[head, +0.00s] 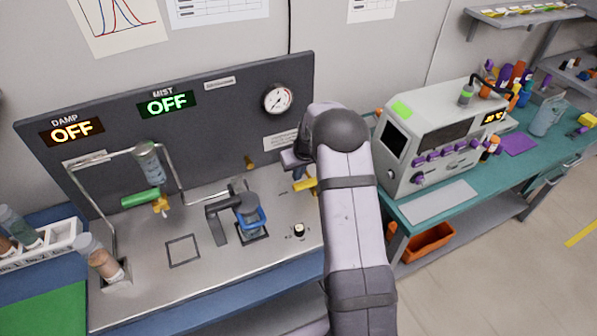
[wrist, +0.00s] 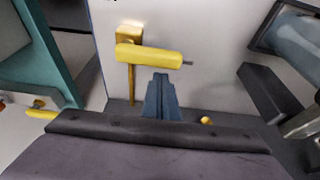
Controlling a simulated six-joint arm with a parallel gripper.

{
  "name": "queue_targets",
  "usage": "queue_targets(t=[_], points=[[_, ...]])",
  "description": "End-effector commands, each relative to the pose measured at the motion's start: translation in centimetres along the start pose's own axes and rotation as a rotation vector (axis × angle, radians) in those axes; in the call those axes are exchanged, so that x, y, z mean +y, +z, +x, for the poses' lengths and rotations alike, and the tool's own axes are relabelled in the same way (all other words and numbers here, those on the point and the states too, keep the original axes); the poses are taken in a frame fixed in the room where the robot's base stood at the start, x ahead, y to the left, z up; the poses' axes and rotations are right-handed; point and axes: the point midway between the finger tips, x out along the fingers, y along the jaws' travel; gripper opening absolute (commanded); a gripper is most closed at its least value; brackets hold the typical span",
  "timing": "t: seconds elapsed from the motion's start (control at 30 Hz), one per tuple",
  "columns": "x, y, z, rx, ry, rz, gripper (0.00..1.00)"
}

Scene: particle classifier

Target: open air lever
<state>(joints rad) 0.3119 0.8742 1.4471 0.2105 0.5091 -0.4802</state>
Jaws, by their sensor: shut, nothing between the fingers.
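A yellow lever (wrist: 148,55) on a brass fitting (wrist: 130,34) lies roughly crosswise in the wrist view. It looks like the air lever, though no label for it is readable. In the head view the yellow lever (head: 304,184) shows partly, beside my arm at the right end of the panel bench. My gripper (wrist: 160,78) is shut and empty, its blue-grey fingertips just below the lever in the wrist picture. I cannot tell whether they touch it. In the head view my arm hides much of this spot.
A green-handled valve (head: 140,197) stands at the left on metal piping. A blue-ringed vessel (head: 249,213) and a small black knob (head: 299,230) are on the metal bench. A pressure gauge (head: 278,99) is on the dark panel, whose DAMP and MIST displays read OFF. A white instrument (head: 435,137) stands right.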

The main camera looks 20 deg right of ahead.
Motion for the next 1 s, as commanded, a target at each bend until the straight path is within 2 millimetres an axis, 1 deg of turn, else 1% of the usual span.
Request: queue_targets(t=[0.2,0.63,1.0], points=[[0.04,0.51,-0.27,0.001,0.001,0.001,0.00],[0.02,0.59,-0.19,0.001,0.000,-0.004,0.00],[-0.09,1.04,-0.18,0.001,-0.023,-0.068,0.00]])
